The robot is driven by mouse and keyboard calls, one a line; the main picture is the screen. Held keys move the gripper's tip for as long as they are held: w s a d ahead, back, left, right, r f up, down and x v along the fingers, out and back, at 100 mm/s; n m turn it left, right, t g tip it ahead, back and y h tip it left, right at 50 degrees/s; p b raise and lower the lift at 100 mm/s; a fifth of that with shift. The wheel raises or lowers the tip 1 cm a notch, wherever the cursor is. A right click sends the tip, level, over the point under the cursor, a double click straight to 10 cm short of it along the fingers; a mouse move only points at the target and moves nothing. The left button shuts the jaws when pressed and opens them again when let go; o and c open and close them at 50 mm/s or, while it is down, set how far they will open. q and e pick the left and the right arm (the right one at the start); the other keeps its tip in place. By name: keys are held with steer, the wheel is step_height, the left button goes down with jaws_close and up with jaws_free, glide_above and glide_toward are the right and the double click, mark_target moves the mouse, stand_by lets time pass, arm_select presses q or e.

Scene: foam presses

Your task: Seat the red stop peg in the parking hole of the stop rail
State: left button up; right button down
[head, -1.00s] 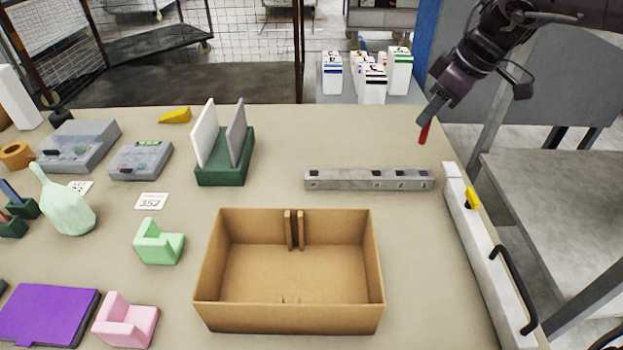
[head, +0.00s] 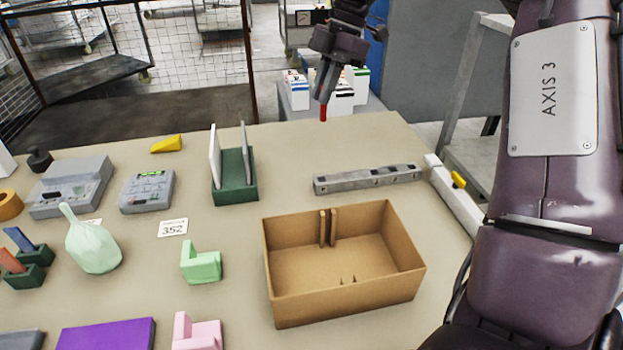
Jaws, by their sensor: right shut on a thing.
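The red stop peg (head: 323,112) hangs upright, tip down, from my right gripper (head: 324,98), which is shut on its upper part. The gripper is above the far part of the table, behind the left part of the stop rail, and clear of it. The stop rail (head: 367,179) is a grey bar lying on the table with several dark holes along it. I cannot tell at this size which hole is the parking hole. My left gripper is not in view.
An open cardboard box (head: 345,296) stands in front of the rail. A green rack with two upright panels (head: 235,180) is left of the rail. A white rail with a yellow part (head: 452,190) runs along the right edge. My right arm covers the right side.

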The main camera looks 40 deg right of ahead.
step_height(320, 180, down, 18)
steer(key=shift+d+f, duration=0.1)
steer(key=shift+b, duration=0.35)
steer(key=c, duration=1.9)
jaws_free()
steer(key=o, duration=0.4)
